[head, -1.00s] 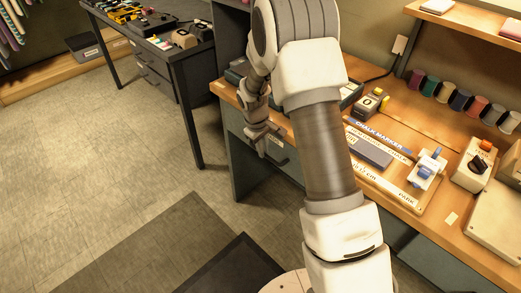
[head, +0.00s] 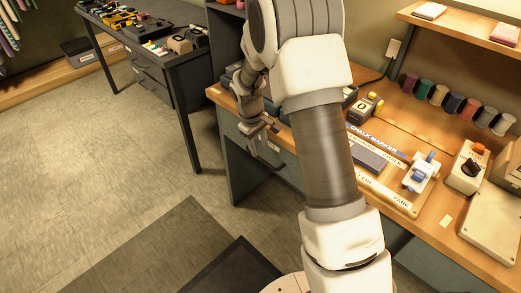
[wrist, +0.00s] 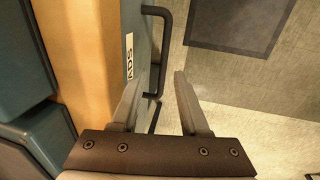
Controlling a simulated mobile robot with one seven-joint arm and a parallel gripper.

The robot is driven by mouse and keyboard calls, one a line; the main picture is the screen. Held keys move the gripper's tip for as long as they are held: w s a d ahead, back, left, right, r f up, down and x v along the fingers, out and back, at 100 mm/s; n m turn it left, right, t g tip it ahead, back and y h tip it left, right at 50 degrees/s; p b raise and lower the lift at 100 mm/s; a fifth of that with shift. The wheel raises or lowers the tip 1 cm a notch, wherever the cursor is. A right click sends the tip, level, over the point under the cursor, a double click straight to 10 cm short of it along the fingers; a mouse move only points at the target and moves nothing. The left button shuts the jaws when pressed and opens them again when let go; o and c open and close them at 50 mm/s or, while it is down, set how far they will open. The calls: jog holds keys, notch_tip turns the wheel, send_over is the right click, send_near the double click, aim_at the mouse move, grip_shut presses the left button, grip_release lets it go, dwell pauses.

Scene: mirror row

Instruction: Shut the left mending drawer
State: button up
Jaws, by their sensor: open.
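The left drawer front (wrist: 143,50) is a blue-grey panel below the wooden bench edge, with a white label (wrist: 129,55) and a black bar handle (wrist: 160,50). Only part of the label's text shows. It also shows at the bench's left end in the head view (head: 288,168), partly behind my arm. How far the drawer stands out, I cannot tell. My gripper (wrist: 158,90) is open and empty in the wrist view, with the handle's near end between or just beyond its fingers; contact is unclear. In the head view my gripper (head: 262,135) is in front of the drawer.
The bench top (head: 400,105) carries a tool board (head: 395,195), several thread spools (head: 455,103) and a boxed switch (head: 467,170). Another dark table (head: 165,70) stands at the back left. The floor (head: 100,180) to the left is open, with dark mats in front.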

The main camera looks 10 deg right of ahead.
notch_tip(320, 180, up, 13)
jog(key=s+a+p, duration=0.1)
jog(key=a+p, duration=0.1)
jog(key=shift+s, duration=0.15)
jog(key=s+d+r+m+t, duration=0.1)
jog(key=s+r+m+t, duration=0.15)
jog(key=s+r, duration=1)
jog(key=s+r+m+t+y, duration=0.2)
jog(key=s+r+m, duration=0.15)
jog(key=s, duration=1.15)
notch_tip(320, 180, up, 12)
jog(key=p, duration=1.2)
jog(key=shift+f+p, duration=0.15)
jog(key=shift+p, duration=0.2)
